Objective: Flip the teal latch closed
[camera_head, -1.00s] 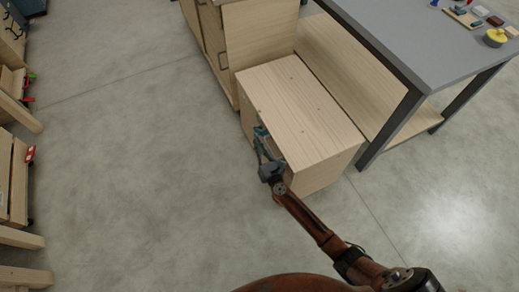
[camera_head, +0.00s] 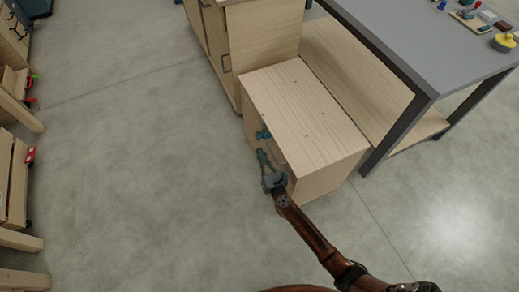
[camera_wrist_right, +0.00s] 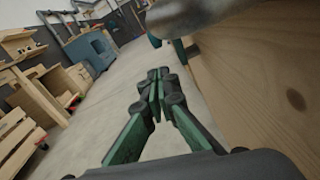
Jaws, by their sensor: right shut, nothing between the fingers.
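The teal latch (camera_head: 263,134) is on the front side of a low light-wood cabinet (camera_head: 300,105), near its top edge. It is too small to tell if it is open or closed. My right gripper (camera_head: 261,153) is beside the cabinet front, just below the latch in the head view, with a small gap between them. In the right wrist view its dark green fingers (camera_wrist_right: 158,76) are together and hold nothing. A small teal patch (camera_wrist_right: 155,40) beyond the fingertips may be part of the latch. My left gripper is not in view.
A grey-topped workbench (camera_head: 395,45) with small items stands right of the cabinet. A taller wood cabinet (camera_head: 262,42) stands behind. Wooden racks (camera_head: 15,175) line the left edge. The concrete floor (camera_head: 130,170) between is clear.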

